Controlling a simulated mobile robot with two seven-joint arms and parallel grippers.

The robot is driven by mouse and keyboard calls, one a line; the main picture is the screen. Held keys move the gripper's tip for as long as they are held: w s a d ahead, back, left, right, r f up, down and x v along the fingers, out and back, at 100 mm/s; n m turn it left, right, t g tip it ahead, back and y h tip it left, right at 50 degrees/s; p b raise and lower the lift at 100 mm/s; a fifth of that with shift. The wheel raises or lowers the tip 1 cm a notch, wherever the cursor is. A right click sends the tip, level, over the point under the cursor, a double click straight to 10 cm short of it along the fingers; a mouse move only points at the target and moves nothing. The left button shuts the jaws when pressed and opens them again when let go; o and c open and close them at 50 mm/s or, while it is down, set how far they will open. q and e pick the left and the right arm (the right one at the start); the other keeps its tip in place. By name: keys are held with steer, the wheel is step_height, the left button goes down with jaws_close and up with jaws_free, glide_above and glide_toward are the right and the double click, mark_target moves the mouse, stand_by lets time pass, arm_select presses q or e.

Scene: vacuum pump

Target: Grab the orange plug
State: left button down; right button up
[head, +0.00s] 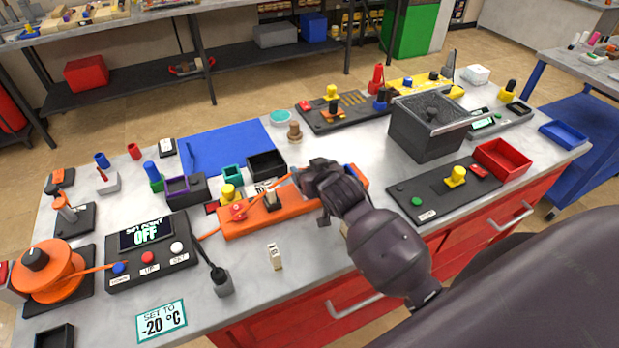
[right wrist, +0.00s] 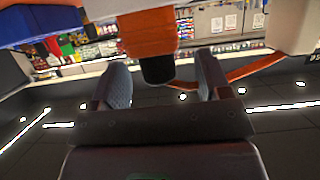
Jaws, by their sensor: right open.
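An orange cable runs across the orange board (head: 245,222) in the head view toward my right gripper (head: 304,178). A small orange piece (head: 283,182), which looks like the plug, shows beside that gripper, partly hidden by it. In the right wrist view, an orange body (right wrist: 148,33) with a black end (right wrist: 157,69) lies ahead of and between the two spread fingers of my right gripper (right wrist: 160,82). I see no finger closed on it. The orange cable (right wrist: 255,68) runs off to the right there. My left gripper is not in view.
A black tray (head: 266,163) sits behind. A small white block (head: 274,257) stands in front.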

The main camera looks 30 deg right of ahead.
steer(key=shift+x, duration=1.1)
steer(key=c, duration=1)
steer(key=shift+r, duration=0.1)
steer(key=shift+c, duration=0.2)
